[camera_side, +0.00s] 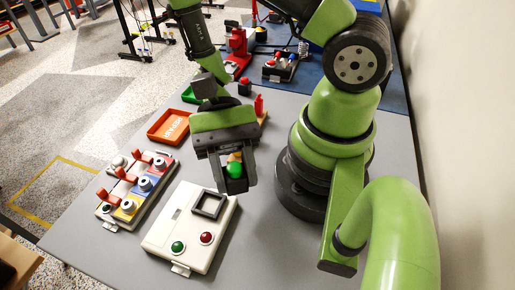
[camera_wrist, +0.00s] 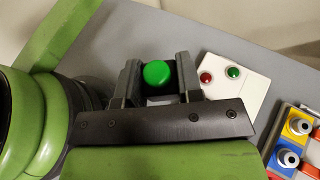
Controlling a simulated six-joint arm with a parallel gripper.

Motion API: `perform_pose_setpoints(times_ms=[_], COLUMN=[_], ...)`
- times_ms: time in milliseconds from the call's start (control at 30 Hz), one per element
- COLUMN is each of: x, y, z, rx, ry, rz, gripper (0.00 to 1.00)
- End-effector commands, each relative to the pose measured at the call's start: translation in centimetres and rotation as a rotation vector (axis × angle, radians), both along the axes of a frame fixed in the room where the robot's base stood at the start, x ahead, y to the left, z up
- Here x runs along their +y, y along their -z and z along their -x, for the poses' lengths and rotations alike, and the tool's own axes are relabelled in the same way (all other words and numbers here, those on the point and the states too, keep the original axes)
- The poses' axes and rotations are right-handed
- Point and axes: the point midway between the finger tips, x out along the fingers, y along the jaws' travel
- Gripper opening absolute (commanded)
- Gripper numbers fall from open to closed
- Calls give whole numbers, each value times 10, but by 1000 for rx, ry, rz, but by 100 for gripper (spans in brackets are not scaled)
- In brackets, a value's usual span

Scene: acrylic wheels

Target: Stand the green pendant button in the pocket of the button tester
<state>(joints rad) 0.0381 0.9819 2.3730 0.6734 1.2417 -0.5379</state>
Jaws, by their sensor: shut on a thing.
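The green pendant button (camera_side: 234,171) is held between the fingers of my gripper (camera_side: 236,182), above the grey table and just behind the button tester. In the wrist view its round green top (camera_wrist: 159,73) faces the camera between the two fingers. The button tester (camera_side: 165,226) is a white box with a dark square-framed pocket (camera_side: 209,204), a green lamp and a red lamp on top. The pocket looks empty. In the wrist view the tester (camera_wrist: 236,93) is partly visible, with its pocket hidden behind my gripper.
Left of the tester stands a switch panel (camera_side: 130,190) with red levers and coloured plates. An orange tray (camera_side: 169,127) and a green tray (camera_side: 190,94) lie behind. A red object (camera_side: 259,105) stands behind my gripper. The table front is clear.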

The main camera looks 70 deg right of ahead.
Motion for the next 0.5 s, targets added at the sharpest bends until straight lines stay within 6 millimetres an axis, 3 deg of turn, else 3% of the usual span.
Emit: perform_pose_setpoints(times_ms=[233,500], x=[9,5], y=[6,12], z=[-37,-54], rx=[5,0], ry=[431,602], rz=[1,0], gripper=[5,5])
